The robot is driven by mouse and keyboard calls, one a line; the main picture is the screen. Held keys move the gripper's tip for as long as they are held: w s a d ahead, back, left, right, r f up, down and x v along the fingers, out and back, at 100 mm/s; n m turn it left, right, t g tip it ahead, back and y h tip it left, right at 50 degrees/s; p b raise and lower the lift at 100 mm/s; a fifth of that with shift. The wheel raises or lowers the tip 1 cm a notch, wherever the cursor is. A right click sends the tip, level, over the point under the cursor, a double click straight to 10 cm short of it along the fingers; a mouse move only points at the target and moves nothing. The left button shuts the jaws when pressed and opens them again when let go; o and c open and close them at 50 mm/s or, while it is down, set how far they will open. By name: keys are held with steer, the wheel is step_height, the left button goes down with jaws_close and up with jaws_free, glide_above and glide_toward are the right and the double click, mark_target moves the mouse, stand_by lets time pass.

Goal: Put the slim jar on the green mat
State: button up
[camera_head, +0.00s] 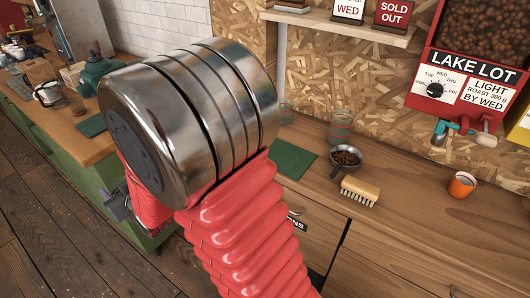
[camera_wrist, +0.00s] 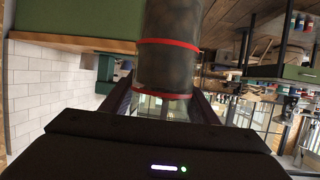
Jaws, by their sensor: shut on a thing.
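In the wrist view a slim, cylindrical jar (camera_wrist: 168,50) with a dark mottled body, red bands and a clear lower part stands between the fingers of my gripper (camera_wrist: 163,92). The gripper is shut on it. In the head view my arm hides the gripper and the held jar. A green mat (camera_head: 293,160) lies bare on the right wooden counter, partly covered by my arm. Another dark green mat (camera_head: 91,126) lies on the left counter.
By the right mat stand a clear glass (camera_head: 341,126), a metal scoop of beans (camera_head: 346,158) and a brush (camera_head: 360,190). The counter's front right is clear.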

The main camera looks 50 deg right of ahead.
steer(key=shift+a+r, duration=0.1)
steer(key=shift+a, duration=0.05)
steer(key=s+d+r+m+h, duration=0.1)
steer(key=d+r+h, duration=0.15)
steer(key=d, duration=1.15)
steer(key=s+d+r+m+h, duration=0.15)
steer(key=d+r, duration=0.25)
steer(key=d, duration=0.9)
steer(key=s+d+r+m+g+h, duration=0.1)
steer(key=s+d+r, duration=0.1)
steer(key=s+d, duration=0.5)
steer(key=s+d+r+m+h, duration=0.1)
steer(key=s+d, duration=0.6)
steer(key=d, duration=0.9)
steer(key=shift+s+r+m+g+h, duration=0.15)
steer(key=shift+r+m+g+h, duration=0.3)
steer(key=shift+m, duration=0.2)
step_height(320, 180, down, 6)
steer(key=shift+f, duration=0.15)
